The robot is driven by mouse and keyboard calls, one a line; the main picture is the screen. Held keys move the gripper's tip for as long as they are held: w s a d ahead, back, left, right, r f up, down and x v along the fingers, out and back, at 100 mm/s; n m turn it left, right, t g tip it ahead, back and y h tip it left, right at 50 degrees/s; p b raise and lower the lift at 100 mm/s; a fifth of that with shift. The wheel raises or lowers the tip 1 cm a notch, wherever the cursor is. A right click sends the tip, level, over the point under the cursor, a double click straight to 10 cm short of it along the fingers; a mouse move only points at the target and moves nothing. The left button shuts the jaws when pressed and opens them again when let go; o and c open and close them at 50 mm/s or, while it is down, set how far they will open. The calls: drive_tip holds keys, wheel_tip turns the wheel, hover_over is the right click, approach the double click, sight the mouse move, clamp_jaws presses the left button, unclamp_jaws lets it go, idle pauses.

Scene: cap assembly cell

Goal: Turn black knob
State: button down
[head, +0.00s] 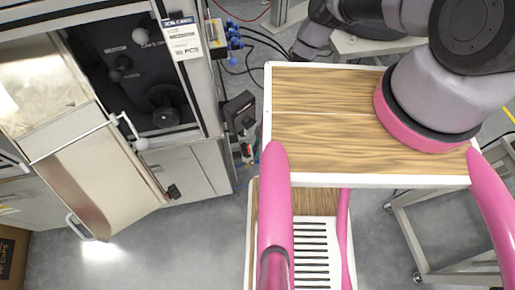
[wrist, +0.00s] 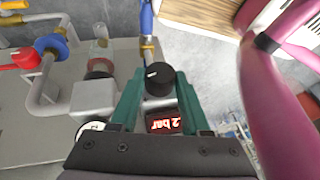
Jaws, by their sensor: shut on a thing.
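The black knob (wrist: 158,74) is in the middle of the wrist view, with a short white mark on its top. My gripper (wrist: 159,88) has its two green fingers on either side of the knob and is shut on it. Below the knob, a small dark display (wrist: 163,121) shows red characters, upside down, that look like "2 bar". The knob and my gripper's fingers cannot be made out in the head view.
In the wrist view, a round gauge (wrist: 92,127), a red valve handle (wrist: 22,58) and pipes with a blue fitting (wrist: 50,46) lie left of the knob. In the head view, a wood-topped cart (head: 330,95) stands in front and an open machine (head: 140,75) stands left.

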drive_tip(key=shift+w+a+f+m+g, duration=0.1)
drive_tip(key=shift+w+m+g, duration=0.05)
drive_tip(key=shift+g, duration=0.45)
drive_tip(key=shift+w+m+g, duration=0.1)
drive_tip(key=shift+m+g, duration=0.05)
drive_tip(key=shift+g, duration=0.45)
drive_tip(key=shift+f+g+h, duration=0.1)
drive_tip(key=shift+g+h, duration=0.3)
drive_tip(key=shift+g, duration=0.6)
drive_tip(key=shift+w, duration=0.1)
drive_tip(key=shift+c, duration=1.9)
unclamp_jaws()
drive_tip(key=v, duration=1.1)
